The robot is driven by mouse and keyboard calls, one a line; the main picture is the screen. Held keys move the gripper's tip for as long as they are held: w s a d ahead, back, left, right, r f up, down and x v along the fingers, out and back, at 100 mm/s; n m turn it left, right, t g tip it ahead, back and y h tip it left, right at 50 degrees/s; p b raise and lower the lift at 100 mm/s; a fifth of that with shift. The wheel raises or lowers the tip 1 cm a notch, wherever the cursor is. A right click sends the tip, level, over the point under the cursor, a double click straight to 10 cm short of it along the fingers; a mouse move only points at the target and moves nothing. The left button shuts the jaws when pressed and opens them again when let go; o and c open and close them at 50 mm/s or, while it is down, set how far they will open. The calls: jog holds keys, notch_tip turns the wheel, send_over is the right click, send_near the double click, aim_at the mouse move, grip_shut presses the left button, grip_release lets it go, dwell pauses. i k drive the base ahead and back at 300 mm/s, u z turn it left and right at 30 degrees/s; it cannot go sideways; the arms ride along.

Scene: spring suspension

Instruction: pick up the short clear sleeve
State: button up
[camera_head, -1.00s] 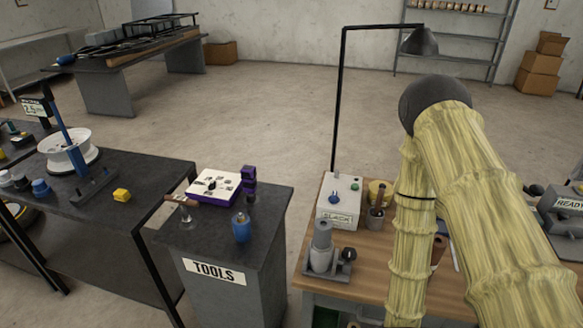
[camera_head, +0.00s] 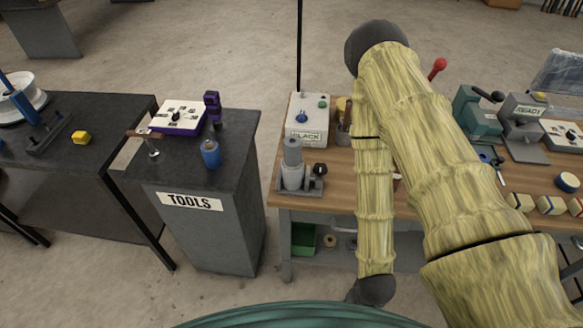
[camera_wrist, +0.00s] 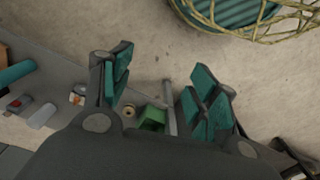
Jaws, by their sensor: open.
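My gripper (camera_wrist: 162,92) is open in the wrist view, with teal-padded fingers wide apart and nothing between them. Bare floor and part of a lower shelf show beyond. I cannot make out the short clear sleeve for certain in either view. A pale grey cylinder (camera_wrist: 42,114) and a teal cylinder (camera_wrist: 15,75) lie at the left of the wrist view, apart from the fingers; I cannot tell whether either is a sleeve. In the head view my arm crosses the wooden bench (camera_head: 335,190) and hides part of it; the fingers do not show there.
Under the bench are a green bin (camera_head: 303,238) and a small tan ring (camera_head: 330,241). On it stand a grey cylinder fixture (camera_head: 292,165), the BLACK box (camera_head: 307,120) and the READY press (camera_head: 523,120). The TOOLS cabinet (camera_head: 215,225) stands left. Floor between cabinet and bench is clear.

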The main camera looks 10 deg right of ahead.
aim_at(293, 180)
jog(key=u, duration=2.4)
jog(key=i, duration=1.9)
jog(key=z, duration=3.6)
